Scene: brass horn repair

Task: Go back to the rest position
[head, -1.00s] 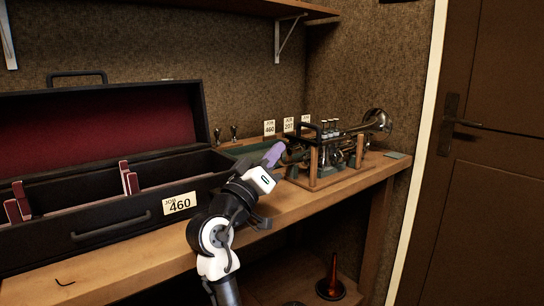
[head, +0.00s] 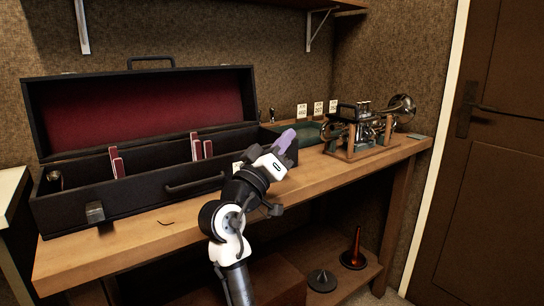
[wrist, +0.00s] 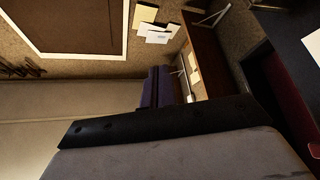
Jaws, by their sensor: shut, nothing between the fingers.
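My gripper (head: 285,141), with purple fingers, is raised in front of the workbench (head: 110,256), in front of the open case's right end. It is shut and empty. Its purple fingers (wrist: 160,88) also show in the wrist view, pressed together, with the grey gripper body below them. My arm is bent and comes up from the bottom of the head view.
The open black case (head: 130,201) with red lining fills the bench's left side. A brass horn (head: 402,105) sits in a wooden stand (head: 350,140) at right, near numbered job cards (head: 319,108). Cones stand on the lower shelf. A door (head: 505,160) is at far right.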

